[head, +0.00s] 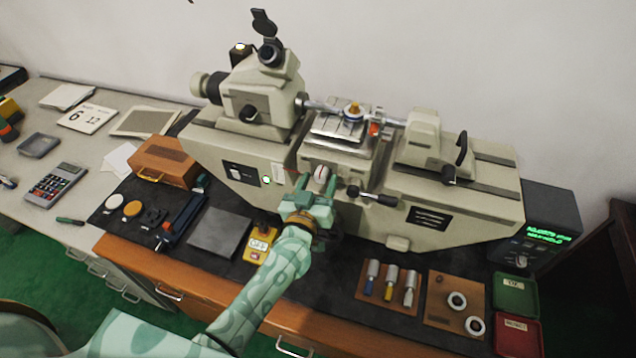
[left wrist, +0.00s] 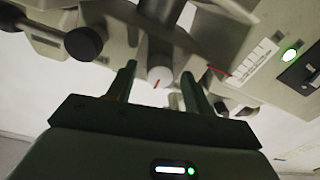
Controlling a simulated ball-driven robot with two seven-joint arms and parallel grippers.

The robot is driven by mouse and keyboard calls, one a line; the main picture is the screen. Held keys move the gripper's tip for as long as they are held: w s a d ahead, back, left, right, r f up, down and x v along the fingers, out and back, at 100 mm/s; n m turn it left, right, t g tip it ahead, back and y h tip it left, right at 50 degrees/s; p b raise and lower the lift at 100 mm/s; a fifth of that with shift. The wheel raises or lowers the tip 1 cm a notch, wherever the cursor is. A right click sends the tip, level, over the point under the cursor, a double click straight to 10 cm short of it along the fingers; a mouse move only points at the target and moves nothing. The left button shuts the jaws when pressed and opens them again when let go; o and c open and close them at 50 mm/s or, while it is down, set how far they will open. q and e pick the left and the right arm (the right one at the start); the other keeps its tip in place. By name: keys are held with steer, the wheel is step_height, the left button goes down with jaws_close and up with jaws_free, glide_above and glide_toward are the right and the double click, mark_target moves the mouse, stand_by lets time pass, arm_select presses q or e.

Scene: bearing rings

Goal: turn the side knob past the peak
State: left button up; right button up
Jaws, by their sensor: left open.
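The measuring machine (head: 215,150) stands along the back of the bench. Its side knob (head: 322,173) is a small pale round knob with a red mark, on the front below the middle stage. My left gripper (head: 317,190) is at the machine's front, pointing at this knob. In the left wrist view the knob (left wrist: 160,77) shows end-on between the two open fingertips (left wrist: 160,82), with a gap visible on each side. How deep the knob sits between the fingers is hard to tell. My right gripper is not in view.
A black-handled lever (head: 377,198) juts out just right of my left gripper; its dark ball shows in the wrist view (left wrist: 85,43). A display box (head: 540,240) with green text stands at the right. Pin gauges (head: 391,285) and a ring board (head: 455,302) lie in front.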

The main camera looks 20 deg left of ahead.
arm_select(q)
steer(key=c, duration=1)
steer(key=shift+o, duration=0.2)
steer(key=shift+n, duration=0.4)
steer(key=shift+n+p, duration=0.45)
steer(key=shift+n, duration=0.15)
steer(key=n+p, duration=0.1)
steer(key=n, duration=0.9)
steer(key=shift+n+p, duration=0.3)
steer(key=shift+p, duration=0.05)
steer(key=n, duration=0.5)
steer(key=shift+n+h+b, duration=0.3)
steer(key=shift+n, duration=0.1)
